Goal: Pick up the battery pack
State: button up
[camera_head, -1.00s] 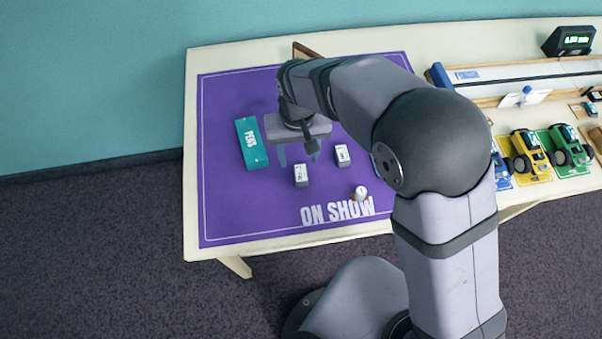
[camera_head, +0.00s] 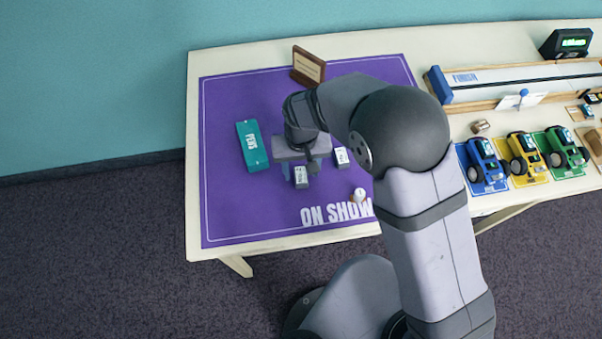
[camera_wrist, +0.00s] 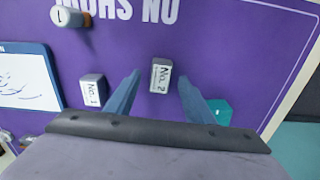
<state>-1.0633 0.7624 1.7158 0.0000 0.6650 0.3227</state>
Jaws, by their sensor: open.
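Two small grey blocks with white labels lie on the purple mat (camera_head: 225,205). One reads "No. 2" (camera_wrist: 161,76) and one reads "No. 1" (camera_wrist: 92,92); I cannot tell for sure which is the battery pack. My gripper (camera_wrist: 160,77) is open, pointing down, with a finger on either side of the No. 2 block in the wrist view. I cannot tell how far above the mat the fingertips are. In the head view the No. 2 block (camera_head: 301,178) is just at the gripper's fingers. The No. 1 block (camera_head: 342,156) is to its right.
A teal PENS case (camera_head: 252,146) lies left of my gripper. A small white-topped cylinder (camera_head: 360,195) stands near the mat's front lettering. A wooden plaque (camera_head: 308,66) stands at the back. Toy vehicles (camera_head: 524,155) and a long track (camera_head: 530,82) are on the right.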

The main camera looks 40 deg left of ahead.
aim_at(301, 174)
jog(key=shift+f, duration=0.65)
jog(key=shift+c, duration=0.2)
jog(key=c, duration=1.1)
jog(key=shift+r, duration=0.1)
notch_tip(301, 174, up, 10)
jog(key=b, duration=0.1)
jog(key=shift+b, duration=0.35)
